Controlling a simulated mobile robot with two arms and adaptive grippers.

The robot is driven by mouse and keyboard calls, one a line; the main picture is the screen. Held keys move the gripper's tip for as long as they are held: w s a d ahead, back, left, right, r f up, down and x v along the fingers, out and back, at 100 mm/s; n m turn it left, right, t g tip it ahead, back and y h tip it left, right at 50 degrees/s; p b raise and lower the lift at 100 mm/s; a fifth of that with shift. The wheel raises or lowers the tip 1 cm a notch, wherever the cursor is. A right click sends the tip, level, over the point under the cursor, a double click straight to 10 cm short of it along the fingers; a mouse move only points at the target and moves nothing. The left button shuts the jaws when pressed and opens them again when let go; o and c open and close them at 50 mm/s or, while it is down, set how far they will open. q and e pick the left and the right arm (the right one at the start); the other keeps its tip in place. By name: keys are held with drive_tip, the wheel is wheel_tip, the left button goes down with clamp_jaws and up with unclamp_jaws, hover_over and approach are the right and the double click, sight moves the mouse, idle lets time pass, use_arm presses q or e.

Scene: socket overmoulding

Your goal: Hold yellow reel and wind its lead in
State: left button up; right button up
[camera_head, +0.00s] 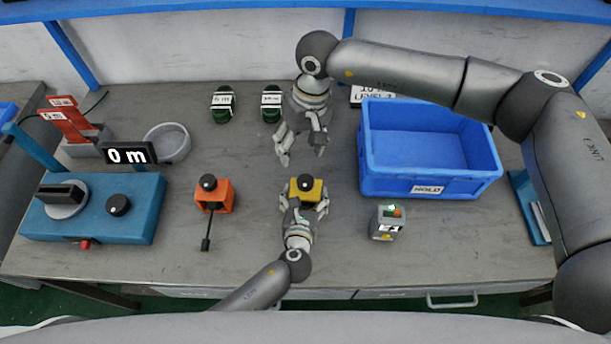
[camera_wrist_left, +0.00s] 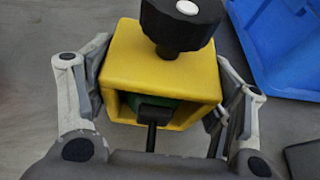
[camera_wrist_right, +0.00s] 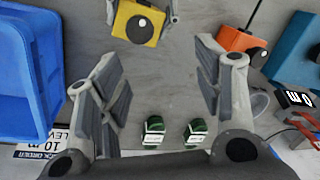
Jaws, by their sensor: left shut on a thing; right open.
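The yellow reel (camera_head: 316,187), a box with a black knob (camera_head: 305,183) on top, stands upright on the bench in the head view. My left gripper (camera_head: 307,206) is shut on its sides from the front. In the left wrist view the yellow reel (camera_wrist_left: 190,75) sits between the fingers. Its black lead (camera_wrist_left: 152,135) comes out of the front opening, with green inside; its far end is hidden. My right gripper (camera_head: 302,156) is open and empty, pointing down behind the reel and apart from it. The knob (camera_wrist_right: 140,30) also shows in the right wrist view.
An orange reel (camera_head: 214,199) with its lead out stands to the left, beside a blue winder with a "0 m" display (camera_head: 129,154). A blue HOLD bin (camera_head: 374,178) is at right, a small grey box (camera_head: 386,222) before it. Two green coils (camera_head: 222,104) lie behind.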

sight(306, 180)
drive_tip(key=f+n, duration=0.1)
drive_tip(key=f, duration=0.3)
drive_tip(key=f+h, duration=0.1)
drive_tip(key=f, duration=0.3)
drive_tip(key=d+f+n, duration=0.1)
drive_tip(key=f, duration=0.3)
drive_tip(key=shift+s+d+n+t+h, duration=0.1)
drive_tip(key=shift+s+n+t+h, duration=0.2)
drive_tip(key=c, duration=1)
drive_tip(key=shift+c, duration=0.2)
